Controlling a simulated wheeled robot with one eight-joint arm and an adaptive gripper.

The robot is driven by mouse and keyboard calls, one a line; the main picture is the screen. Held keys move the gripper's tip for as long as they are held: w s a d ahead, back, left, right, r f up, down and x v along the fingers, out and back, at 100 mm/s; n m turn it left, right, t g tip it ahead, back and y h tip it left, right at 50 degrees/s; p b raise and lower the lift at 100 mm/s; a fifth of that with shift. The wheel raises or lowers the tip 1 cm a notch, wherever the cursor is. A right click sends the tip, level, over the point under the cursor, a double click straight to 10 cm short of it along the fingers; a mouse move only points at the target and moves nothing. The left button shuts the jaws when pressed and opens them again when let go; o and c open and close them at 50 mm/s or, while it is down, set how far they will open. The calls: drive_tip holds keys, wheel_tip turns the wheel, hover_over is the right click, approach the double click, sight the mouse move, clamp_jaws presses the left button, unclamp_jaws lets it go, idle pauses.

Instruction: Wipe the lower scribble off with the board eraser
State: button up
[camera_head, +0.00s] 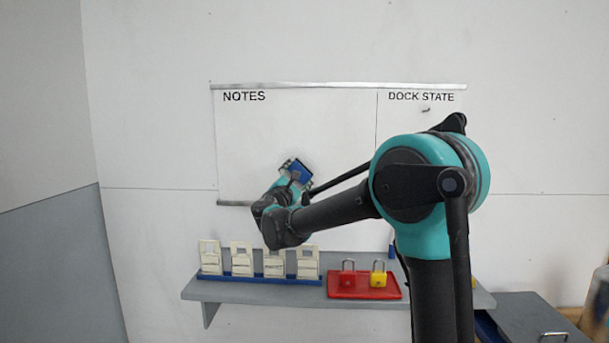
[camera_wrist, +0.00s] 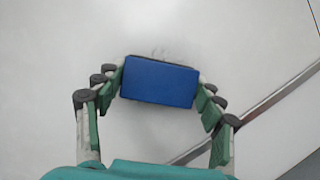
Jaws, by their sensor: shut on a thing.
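My gripper (camera_wrist: 160,84) is shut on the board eraser (camera_wrist: 160,82), a blue block with a dark edge held between the two fingers. In the head view the eraser (camera_head: 300,172) is at the lower middle of the NOTES part of the whiteboard (camera_head: 250,140), tilted. It looks close to or against the board; I cannot tell if it touches. A few faint grey marks (camera_wrist: 158,52) show just beyond the eraser's upper edge in the wrist view. The rest of the lower scribble is not visible and may be hidden behind the eraser.
A small dark mark (camera_head: 426,110) is under DOCK STATE. Below the board, a grey shelf (camera_head: 255,293) holds a blue rack (camera_head: 262,279) with several cream tags and a red tray (camera_head: 365,294) with a red padlock (camera_head: 347,278) and a yellow padlock (camera_head: 378,277). A metal board edge (camera_wrist: 255,112) crosses the wrist view.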

sight(319, 167)
drive_tip(key=a, duration=0.5)
drive_tip(key=shift+w+a+r, duration=0.1)
drive_tip(key=shift+a+r, duration=0.05)
drive_tip(key=shift+a, duration=0.1)
idle(0.3)
drive_tip(key=shift+d, duration=0.15)
drive_tip(key=shift+d+r, duration=0.1)
drive_tip(key=shift+d, duration=5.3)
drive_tip(key=a, duration=1.1)
